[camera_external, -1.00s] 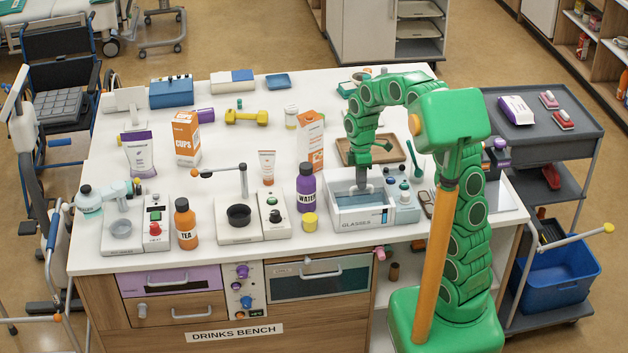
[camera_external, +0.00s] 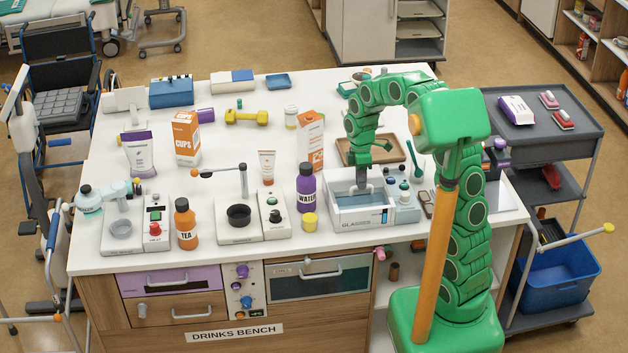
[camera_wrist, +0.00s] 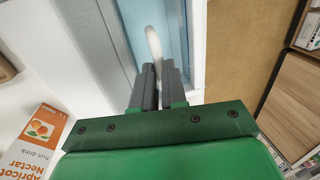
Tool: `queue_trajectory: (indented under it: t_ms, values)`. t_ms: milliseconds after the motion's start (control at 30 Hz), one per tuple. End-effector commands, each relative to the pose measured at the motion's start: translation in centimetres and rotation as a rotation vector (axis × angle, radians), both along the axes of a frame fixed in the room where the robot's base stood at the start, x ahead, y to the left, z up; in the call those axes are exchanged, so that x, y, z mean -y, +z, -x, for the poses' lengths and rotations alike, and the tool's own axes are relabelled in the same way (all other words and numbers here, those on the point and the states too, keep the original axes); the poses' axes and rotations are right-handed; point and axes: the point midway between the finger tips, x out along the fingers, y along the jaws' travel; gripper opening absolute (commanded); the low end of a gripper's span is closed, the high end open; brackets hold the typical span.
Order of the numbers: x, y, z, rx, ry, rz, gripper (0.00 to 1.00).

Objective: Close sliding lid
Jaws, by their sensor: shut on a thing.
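A white box labelled GLASSES (camera_external: 345,222) stands on the white bench near its front edge. Its pale blue sliding lid (camera_external: 350,201) shows at the top, and it also shows in the wrist view (camera_wrist: 148,20). My gripper (camera_external: 361,187) reaches down onto the lid from above. In the wrist view my gripper (camera_wrist: 160,85) is shut on the lid's pale upright handle (camera_wrist: 154,45), which stands between the two dark fingers. How far the lid covers the box is hard to tell.
A purple WATER bottle (camera_external: 306,188) and a yellow cup (camera_external: 309,221) stand left of the box. An orange-and-white carton (camera_external: 311,142) and a brown tray (camera_external: 390,150) are behind. Small knobbed items (camera_external: 404,205) sit close on the right.

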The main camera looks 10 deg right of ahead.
Motion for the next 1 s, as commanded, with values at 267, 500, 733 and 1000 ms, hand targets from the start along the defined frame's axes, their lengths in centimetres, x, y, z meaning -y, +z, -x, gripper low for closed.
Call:
queue_trajectory:
  t_ms: [267,500,733,1000]
  values:
    - [0.0,0.1,0.2,0.001,0.0,0.0,0.0]
    - [-0.1,0.3,2.1,0.003,0.001,-0.001,0.0]
    - [0.0,0.1,4.6,0.001,0.0,0.0,0.0]
    - [0.0,0.1,5.0,-0.001,0.0,0.0,0.0]
